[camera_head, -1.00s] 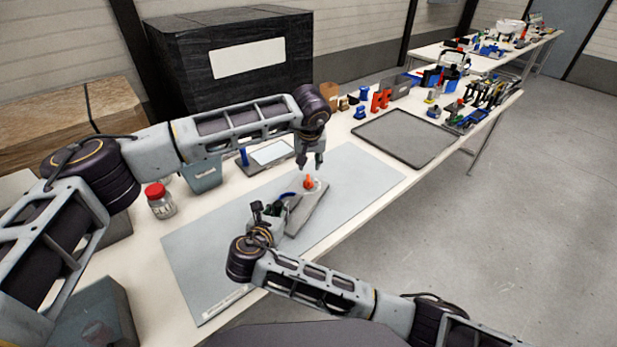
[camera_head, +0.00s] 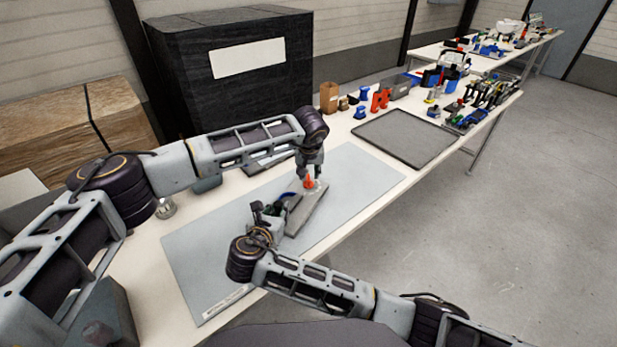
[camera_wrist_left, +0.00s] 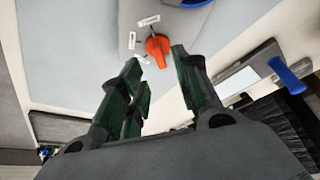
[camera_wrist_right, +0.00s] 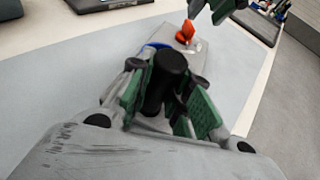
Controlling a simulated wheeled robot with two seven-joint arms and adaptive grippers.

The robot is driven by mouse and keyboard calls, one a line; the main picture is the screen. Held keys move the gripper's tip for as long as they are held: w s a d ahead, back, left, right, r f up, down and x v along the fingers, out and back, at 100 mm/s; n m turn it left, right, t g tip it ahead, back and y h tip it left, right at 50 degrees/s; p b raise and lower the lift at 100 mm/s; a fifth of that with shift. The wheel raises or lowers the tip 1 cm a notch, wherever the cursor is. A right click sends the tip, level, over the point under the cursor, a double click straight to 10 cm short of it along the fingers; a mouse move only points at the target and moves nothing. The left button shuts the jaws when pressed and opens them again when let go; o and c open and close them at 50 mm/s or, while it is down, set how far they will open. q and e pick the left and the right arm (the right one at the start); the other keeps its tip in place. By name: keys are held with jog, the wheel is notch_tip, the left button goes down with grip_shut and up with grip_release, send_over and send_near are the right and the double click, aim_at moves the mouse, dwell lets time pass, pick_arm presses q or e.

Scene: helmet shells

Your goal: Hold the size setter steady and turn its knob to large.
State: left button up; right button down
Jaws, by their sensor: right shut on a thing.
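The size setter is a grey plate (camera_head: 303,214) lying on the blue-grey mat, with an orange-red knob (camera_head: 308,183) at its far end. The knob also shows in the left wrist view (camera_wrist_left: 158,47), with small white labels beside it. My left gripper (camera_head: 312,174) is just above the knob; its green-padded fingers are apart, with the knob ahead between their tips and nothing held. My right gripper (camera_wrist_right: 170,98) is shut on the black post (camera_wrist_right: 168,75) at the setter's near end. Its fingers partly hide the post and a blue part (camera_wrist_right: 152,47) behind it.
The mat (camera_head: 215,262) is clear around the setter. A dark tray (camera_head: 405,137) lies on the table to the right, with red and blue parts (camera_head: 380,99) behind it. A large black box (camera_head: 235,65) stands behind the table. My left arm covers things at the back left.

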aim_at(308, 178)
pick_arm(q)
jog(key=shift+x, duration=2.75)
grip_shut()
jog(key=shift+s, duration=0.1)
